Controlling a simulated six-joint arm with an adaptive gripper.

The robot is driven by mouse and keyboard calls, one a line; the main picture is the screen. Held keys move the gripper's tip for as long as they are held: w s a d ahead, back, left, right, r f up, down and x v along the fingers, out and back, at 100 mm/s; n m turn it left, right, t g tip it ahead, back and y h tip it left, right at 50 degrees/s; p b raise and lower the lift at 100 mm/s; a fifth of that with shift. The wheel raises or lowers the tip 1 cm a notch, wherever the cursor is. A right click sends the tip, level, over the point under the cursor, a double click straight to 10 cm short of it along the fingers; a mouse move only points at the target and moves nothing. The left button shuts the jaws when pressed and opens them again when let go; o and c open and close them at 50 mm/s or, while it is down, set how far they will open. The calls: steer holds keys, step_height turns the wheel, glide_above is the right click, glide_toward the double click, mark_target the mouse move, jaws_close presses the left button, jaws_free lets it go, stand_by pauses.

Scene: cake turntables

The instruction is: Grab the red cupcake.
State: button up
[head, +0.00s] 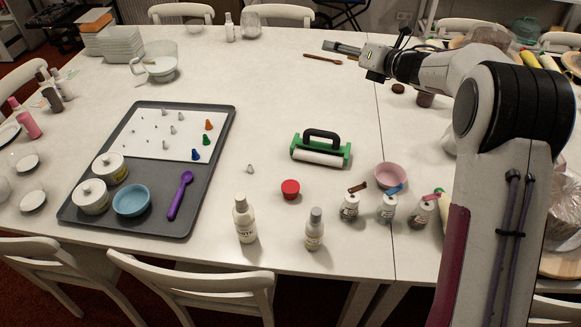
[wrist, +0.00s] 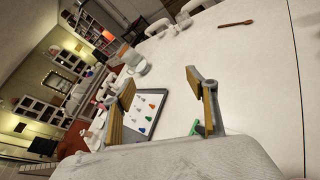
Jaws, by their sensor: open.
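The red cupcake (head: 290,189) shows in the head view as a small, round red thing standing on the white table, right of the grey tray and in front of the green-framed roller. Nothing touches it. My gripper (head: 338,48) is raised over the far part of the table, well behind the cupcake and a little to its right. In the wrist view my gripper (wrist: 158,88) has its two fingers wide apart with nothing between them. I cannot make out the cupcake in the wrist view.
A green-framed roller (head: 320,149) stands behind the cupcake. Two white bottles (head: 245,220) (head: 314,232) stand in front. A pink bowl (head: 390,176) and several small bottles stand to the right. A grey tray (head: 218,125) lies left.

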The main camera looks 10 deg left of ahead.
steer(key=s+a+f+n+g+y, duration=0.1)
steer(key=a+f+n+g+y, duration=0.2)
steer(key=f+n, duration=0.45)
steer(key=n+g, duration=1.1)
glide_toward(298, 186)
steer(key=shift+m+y, duration=0.25)
steer(key=shift+y, duration=0.05)
steer(key=x, duration=0.2)
steer(key=w+x, duration=0.1)
steer(key=x, duration=0.1)
steer(key=shift+a+r, duration=0.1)
steer(key=shift+a, duration=0.25)
steer(key=shift+s+d+f+g, duration=0.15)
steer(key=shift+s+f+g, duration=0.15)
steer(key=shift+s+f, duration=0.15)
steer(key=shift+s, duration=0.1)
steer(key=shift+x, duration=1.3)
steer(key=shift+x, duration=2.6)
